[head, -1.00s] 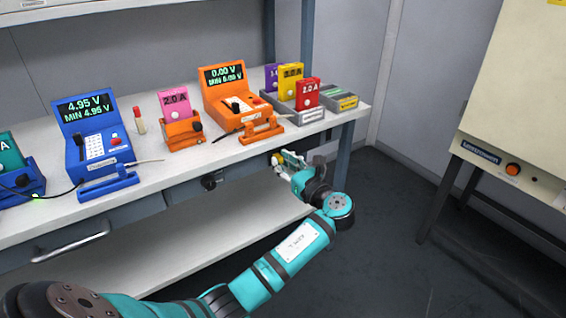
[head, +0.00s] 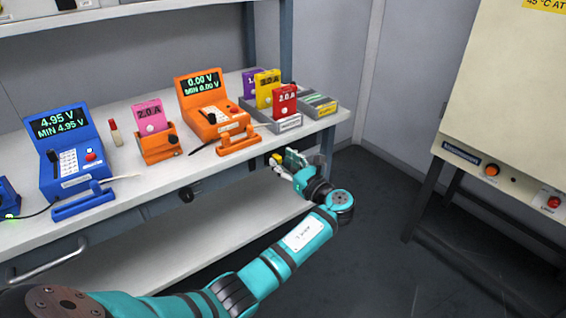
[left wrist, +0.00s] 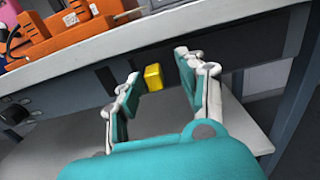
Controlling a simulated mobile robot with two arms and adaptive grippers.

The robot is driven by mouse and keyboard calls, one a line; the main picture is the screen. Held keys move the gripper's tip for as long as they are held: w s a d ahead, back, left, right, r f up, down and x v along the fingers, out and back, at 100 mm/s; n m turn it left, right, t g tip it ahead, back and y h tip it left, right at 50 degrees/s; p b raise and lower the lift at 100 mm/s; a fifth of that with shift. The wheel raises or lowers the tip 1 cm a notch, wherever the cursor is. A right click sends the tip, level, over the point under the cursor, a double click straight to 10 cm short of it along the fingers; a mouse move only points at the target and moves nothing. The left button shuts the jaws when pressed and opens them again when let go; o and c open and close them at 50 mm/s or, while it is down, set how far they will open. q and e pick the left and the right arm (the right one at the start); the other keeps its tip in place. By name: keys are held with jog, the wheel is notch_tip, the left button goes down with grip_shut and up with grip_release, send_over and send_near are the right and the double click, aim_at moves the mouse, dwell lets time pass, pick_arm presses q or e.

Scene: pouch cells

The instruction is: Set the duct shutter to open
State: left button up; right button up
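A small yellow block (left wrist: 153,77), which looks like the handle of the duct shutter, sits on the bench's front panel under the worktop edge. A dark patch lies to its left in the left wrist view. The block also shows in the head view (head: 275,160). My left gripper (left wrist: 157,64) is open, with its fingers apart on either side of the block in the left wrist view. I cannot tell whether a finger touches it. In the head view my left gripper (head: 284,163) is at the panel and partly covers this spot. My right gripper is not in view.
The white worktop (head: 330,118) overhangs the panel. On it stand a blue meter (head: 65,150), an orange meter (head: 210,105) and coloured pouch holders. A black knob (head: 189,194) is on the panel farther left. A cream cabinet (head: 510,90) stands right; the floor between is clear.

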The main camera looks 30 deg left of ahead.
pick_arm(q)
jog(key=v, duration=1.2)
dwell(0.3)
